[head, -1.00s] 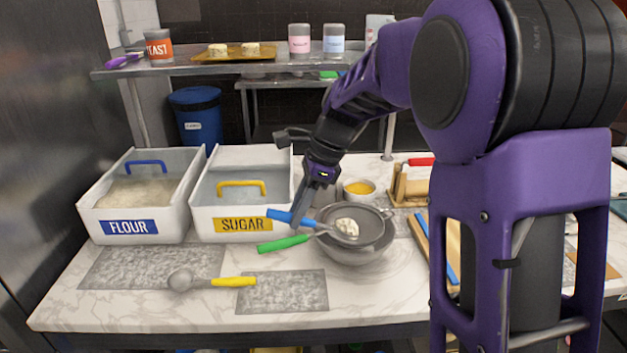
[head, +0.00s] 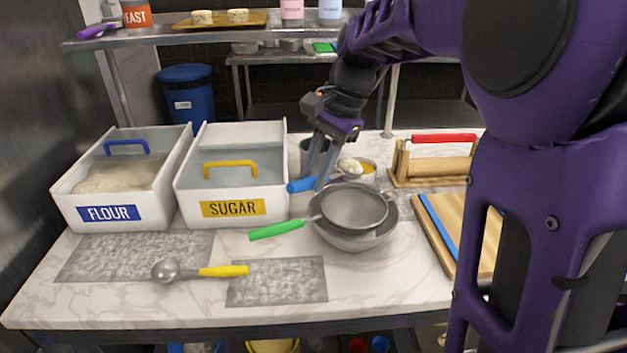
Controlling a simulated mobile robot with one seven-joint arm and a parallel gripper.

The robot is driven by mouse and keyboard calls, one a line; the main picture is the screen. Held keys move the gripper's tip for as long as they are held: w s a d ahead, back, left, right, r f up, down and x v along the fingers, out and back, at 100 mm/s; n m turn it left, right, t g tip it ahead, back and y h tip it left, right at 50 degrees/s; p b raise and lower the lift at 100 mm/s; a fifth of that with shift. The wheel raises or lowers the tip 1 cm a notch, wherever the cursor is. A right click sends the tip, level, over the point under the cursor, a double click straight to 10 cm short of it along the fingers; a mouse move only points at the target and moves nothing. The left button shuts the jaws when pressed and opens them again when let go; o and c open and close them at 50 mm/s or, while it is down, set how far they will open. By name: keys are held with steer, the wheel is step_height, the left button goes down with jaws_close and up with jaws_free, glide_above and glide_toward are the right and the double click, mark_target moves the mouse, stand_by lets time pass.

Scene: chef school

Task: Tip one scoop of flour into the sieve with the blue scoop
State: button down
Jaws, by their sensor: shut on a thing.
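My gripper (head: 318,178) is shut on the blue handle of the blue scoop (head: 301,185). The scoop's bowl points right, looks about level and carries a white heap of flour (head: 347,164). In the picture it shows just above the back rim of the sieve (head: 355,208); its exact height is hard to tell. The sieve has a green handle (head: 276,230) pointing left and rests on a metal bowl (head: 352,241). Its mesh looks empty. The flour bin (head: 82,211) stands at the left, with flour inside and a clear lid with a blue handle.
The sugar bin (head: 232,208) stands between the flour bin and the sieve. A yellow-handled scoop (head: 208,271) lies in front, by grey mats (head: 278,285). A small cup with yellow contents (head: 369,169) is behind the scoop. A cutting board (head: 462,235) and a red-handled press (head: 440,160) are at right.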

steer(key=shift+w+d+f+m+t+y+b, duration=0.1)
steer(key=shift+d+m+t+y+b, duration=0.2)
steer(key=shift+y+b, duration=0.9)
steer(key=shift+w+d+t+y+b, duration=0.1)
steer(key=shift+t+y+b, duration=0.3)
steer(key=shift+b, duration=1.6)
steer(key=shift+r+p, duration=0.3)
steer(key=shift+d, duration=0.1)
steer(key=shift+d+f+b, duration=0.1)
steer(key=shift+f+b, duration=0.15)
steer(key=shift+b, duration=0.15)
steer(key=m+t+y, duration=0.1)
steer(key=d+r+m+t+y, duration=0.1)
steer(key=y, duration=0.1)
steer(key=m+t+y+b, duration=0.1)
steer(key=shift+w+d+r+t+y, duration=0.15)
steer(key=shift+w+d+t+y, duration=0.15)
steer(key=shift+w+t, duration=0.1)
steer(key=shift+r, duration=0.15)
